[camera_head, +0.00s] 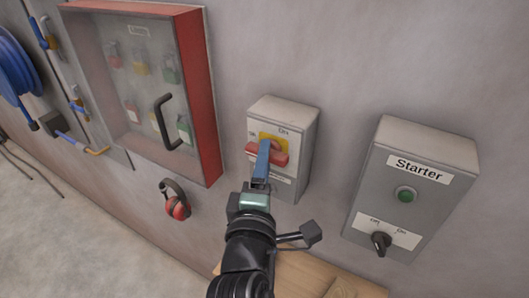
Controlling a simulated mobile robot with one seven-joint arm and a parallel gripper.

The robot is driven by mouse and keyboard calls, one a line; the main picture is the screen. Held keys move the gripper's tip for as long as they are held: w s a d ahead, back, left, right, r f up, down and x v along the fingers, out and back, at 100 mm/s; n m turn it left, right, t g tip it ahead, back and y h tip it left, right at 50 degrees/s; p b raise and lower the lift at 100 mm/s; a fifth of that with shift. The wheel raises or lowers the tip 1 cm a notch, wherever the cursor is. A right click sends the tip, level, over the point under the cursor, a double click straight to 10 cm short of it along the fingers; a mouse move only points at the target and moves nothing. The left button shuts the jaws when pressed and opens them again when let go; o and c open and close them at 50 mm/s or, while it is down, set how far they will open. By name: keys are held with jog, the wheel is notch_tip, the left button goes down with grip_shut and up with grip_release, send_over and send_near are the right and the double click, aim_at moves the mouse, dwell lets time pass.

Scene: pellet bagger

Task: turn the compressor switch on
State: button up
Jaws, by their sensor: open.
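A grey switch box (308,135) is on the wall at the middle of the view. It has a red rotary handle (279,158) on a yellow plate, with "ON" printed above to the right. The red handle lies roughly level, tilted slightly down to the right. My gripper (264,148) is in front of the box, with its blue fingers over the middle of the handle. The jaws are open, and the fingers overlap in this view. I cannot tell whether they touch the handle. The lower label on the box is partly hidden and unreadable.
To the right is a box marked "Starter" (419,168) with a green button (405,194) and a black knob (381,243). A cardboard-coloured box (310,280) sits below my arm.

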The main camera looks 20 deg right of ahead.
jog(key=shift+w+d, duration=0.25)
jog(key=shift+w, duration=0.15)
grip_shut()
jog(key=shift+f+b, duration=0.1)
jog(key=shift+b, duration=0.25)
jog(key=m+h+b, duration=0.3)
jog(key=m+b, duration=0.4)
jog(key=b, duration=0.4)
jog(key=m+g+h+b, duration=0.1)
jog(key=m+h+b, duration=0.2)
jog(key=m+b, duration=0.5)
jog(key=m+h+b, duration=0.2)
jog(key=m+b, duration=0.5)
jog(key=b, duration=0.9)
jog(key=shift+w+a+f+g+h, duration=0.15)
jog(key=shift+a+f+g+h, duration=0.15)
jog(key=shift+h, duration=0.1)
jog(key=shift+r+m, duration=0.2)
jog(key=shift+m, duration=0.3)
